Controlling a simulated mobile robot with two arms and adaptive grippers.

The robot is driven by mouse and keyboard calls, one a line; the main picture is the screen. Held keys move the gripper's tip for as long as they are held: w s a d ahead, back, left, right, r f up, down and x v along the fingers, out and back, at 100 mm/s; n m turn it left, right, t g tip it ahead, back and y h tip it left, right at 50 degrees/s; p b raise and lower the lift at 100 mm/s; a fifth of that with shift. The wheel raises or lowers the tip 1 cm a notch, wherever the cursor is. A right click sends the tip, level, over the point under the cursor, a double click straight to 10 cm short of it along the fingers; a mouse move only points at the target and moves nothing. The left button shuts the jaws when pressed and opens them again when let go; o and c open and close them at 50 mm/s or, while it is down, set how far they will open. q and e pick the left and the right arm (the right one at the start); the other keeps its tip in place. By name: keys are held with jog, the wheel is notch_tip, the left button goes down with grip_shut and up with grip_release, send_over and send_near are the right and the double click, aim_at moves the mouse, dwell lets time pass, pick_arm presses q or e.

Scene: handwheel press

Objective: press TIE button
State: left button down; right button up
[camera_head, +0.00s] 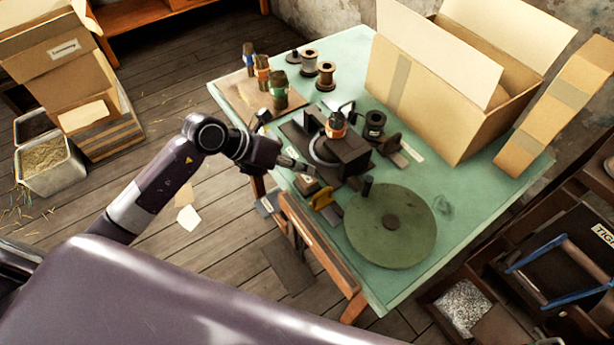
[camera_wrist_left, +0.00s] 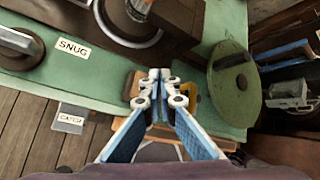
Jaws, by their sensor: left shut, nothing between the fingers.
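My left gripper (camera_head: 310,169) is over the near-left edge of the green table (camera_head: 475,210), in front of the handwheel press (camera_head: 340,150). In the left wrist view its fingers (camera_wrist_left: 160,75) are together and empty. A small block with a pale top (camera_head: 307,185) and a yellow part (camera_head: 322,199) are just below and beside the fingertips; in the left wrist view the fingers partly hide this area. I cannot read a TIE label in either view. Legible labels are SNUG (camera_wrist_left: 73,48) on the table and CATCH (camera_wrist_left: 70,118) by its edge. My right gripper is not in view.
A round green disc (camera_head: 391,240) with a dark upright knob lies right of the fingers. Spools (camera_head: 326,75) and small coloured bottles (camera_head: 278,90) stand farther back. A large open cardboard box (camera_head: 440,105) fills the back right. A wooden drawer-like frame (camera_head: 315,240) hangs at the near edge.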

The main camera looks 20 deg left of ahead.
aim_at(304, 178)
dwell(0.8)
pick_arm(q)
jog(key=shift+f+b, duration=0.35)
jog(key=shift+f, duration=0.1)
jog(key=shift+f+b, duration=0.7)
jog(key=shift+f, duration=0.25)
dwell(0.7)
jog(key=shift+r, duration=0.15)
jog(key=shift+r+p, duration=1.05)
jog(key=shift+r, duration=0.2)
jog(key=shift+r, duration=0.1)
notch_tip(304, 178, up, 5)
jog(key=p, duration=0.4)
